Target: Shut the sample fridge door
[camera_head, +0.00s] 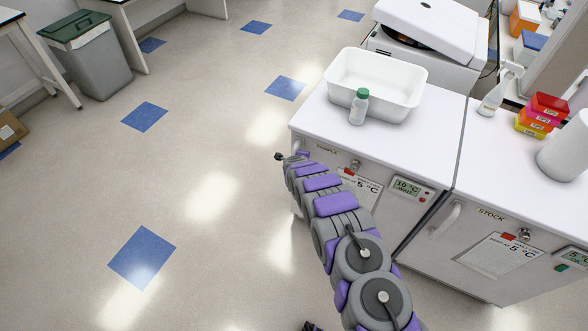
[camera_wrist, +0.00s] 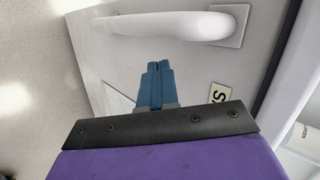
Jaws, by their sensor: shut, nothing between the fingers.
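The sample fridge (camera_head: 335,162) is the left white unit, its label partly covered by my arm. Its door front lies close under the worktop edge; I cannot tell whether a small gap is left. My gripper (camera_head: 279,157) is at the door's left end, by the handle, which my arm mostly hides in the head view. In the wrist view the door face (camera_wrist: 95,48) fills most of the picture, with the pale bar handle (camera_wrist: 165,24) across the top. My gripper's blue fingers (camera_wrist: 154,66) are shut together and empty, just below the handle; contact is unclear.
The stock fridge (camera_head: 480,240) adjoins on the right. A white tub (camera_head: 375,75) and a green-capped bottle (camera_head: 359,107) stand on the sample fridge's top. The floor to the left is clear, with a grey bin (camera_head: 95,65) farther back.

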